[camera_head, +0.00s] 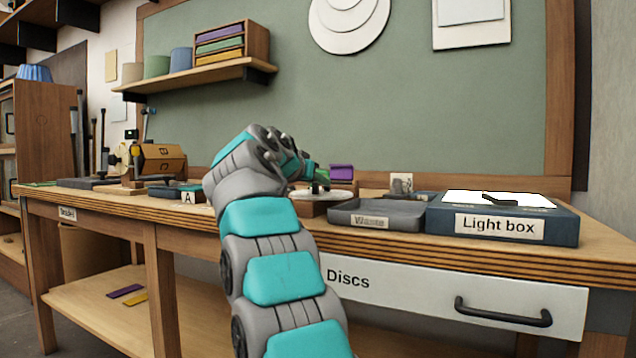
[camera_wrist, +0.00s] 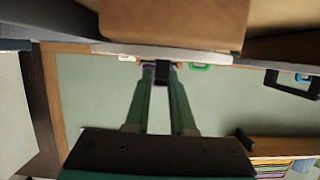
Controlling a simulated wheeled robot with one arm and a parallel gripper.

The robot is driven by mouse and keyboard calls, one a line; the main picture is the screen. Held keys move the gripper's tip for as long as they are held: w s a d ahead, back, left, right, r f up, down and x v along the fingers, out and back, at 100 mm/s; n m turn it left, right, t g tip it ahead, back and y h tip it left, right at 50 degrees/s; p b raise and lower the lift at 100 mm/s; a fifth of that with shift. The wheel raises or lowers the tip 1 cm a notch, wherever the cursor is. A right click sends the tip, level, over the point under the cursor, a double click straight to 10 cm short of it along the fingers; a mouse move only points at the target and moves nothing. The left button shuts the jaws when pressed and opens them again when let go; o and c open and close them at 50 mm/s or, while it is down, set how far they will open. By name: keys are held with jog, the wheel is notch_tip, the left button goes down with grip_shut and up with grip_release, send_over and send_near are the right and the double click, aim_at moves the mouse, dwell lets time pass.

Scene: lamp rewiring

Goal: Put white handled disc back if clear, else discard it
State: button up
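The white handled disc (camera_head: 316,191) is low over the bench at mid-picture, under my gripper (camera_head: 309,175), just above or on a brown wooden block. In the wrist view it is a thin pale strip (camera_wrist: 110,48) seen edge-on, with its dark handle (camera_wrist: 162,74) between my fingertips (camera_wrist: 162,82). The green fingers appear closed on that handle; their contact is small and hard to see. The light box (camera_head: 499,226) stands at the right with a bright top and a dark handle-like piece on it. The grey Waste tray (camera_head: 372,221) sits left of it. The disc's face is hidden.
A Discs drawer (camera_head: 420,292) with a black handle is shut under the bench. A purple piece (camera_head: 341,172) stands behind the disc. A tray marked A (camera_head: 188,197) and a wooden box (camera_head: 160,158) are at the left. A shelf (camera_head: 200,76) hangs above.

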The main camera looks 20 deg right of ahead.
jog(key=o, duration=0.3)
jog(key=shift+o, duration=0.2)
jog(key=shift+s+a+r, duration=0.1)
jog(key=shift+r, duration=0.2)
jog(key=v, duration=1.1)
jog(key=shift+s+a, duration=0.15)
jog(key=shift+a, duration=0.1)
jog(key=shift+r, duration=0.1)
